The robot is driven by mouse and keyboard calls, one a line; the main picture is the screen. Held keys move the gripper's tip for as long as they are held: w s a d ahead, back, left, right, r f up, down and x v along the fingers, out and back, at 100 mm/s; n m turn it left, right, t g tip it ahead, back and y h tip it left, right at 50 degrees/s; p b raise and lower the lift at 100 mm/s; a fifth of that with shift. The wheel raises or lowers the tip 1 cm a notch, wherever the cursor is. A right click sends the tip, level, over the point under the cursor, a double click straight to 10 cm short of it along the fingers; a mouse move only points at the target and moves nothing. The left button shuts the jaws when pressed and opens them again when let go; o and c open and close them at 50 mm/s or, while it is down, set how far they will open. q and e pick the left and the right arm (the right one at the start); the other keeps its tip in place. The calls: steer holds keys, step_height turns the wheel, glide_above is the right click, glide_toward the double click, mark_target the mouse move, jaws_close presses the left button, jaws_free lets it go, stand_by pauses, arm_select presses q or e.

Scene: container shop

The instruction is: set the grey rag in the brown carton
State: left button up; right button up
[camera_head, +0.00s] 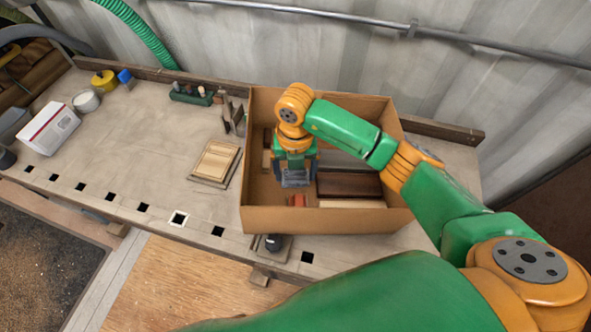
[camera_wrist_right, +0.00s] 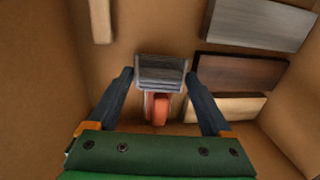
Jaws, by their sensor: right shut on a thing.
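The brown carton (camera_head: 330,219) stands open on the workbench, and its inside fills the right wrist view (camera_wrist_right: 45,90). My right gripper (camera_head: 295,179) reaches down inside the carton, left of its middle. Its fingers (camera_wrist_right: 159,77) are closed on the grey rag (camera_wrist_right: 161,66), a small folded grey bundle at the fingertips. The rag also shows in the head view (camera_head: 294,182). I cannot tell whether the rag touches the carton floor. My left gripper is not in view.
Inside the carton lie a dark brown block (camera_head: 348,184), a pale wooden strip (camera_head: 352,204), a grey board (camera_wrist_right: 259,22) and a red-orange item (camera_wrist_right: 157,107). A wooden panel (camera_head: 215,160) lies left of the carton. Black-capped jar (camera_head: 273,242) stands in front.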

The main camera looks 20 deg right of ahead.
mark_target(295, 172)
steer(key=shift+f+b, duration=0.35)
steer(key=shift+f, duration=0.15)
steer(key=o, duration=1.1)
steer(key=shift+r, duration=0.15)
steer(key=shift+r+p, duration=0.6)
steer(key=shift+p, duration=0.05)
step_height(295, 172, up, 6)
steer(key=shift+w+f+b, duration=0.1)
steer(key=shift+b, duration=0.6)
step_height(295, 172, up, 6)
steer(key=shift+r+p, duration=0.1)
steer(key=shift+p, duration=0.25)
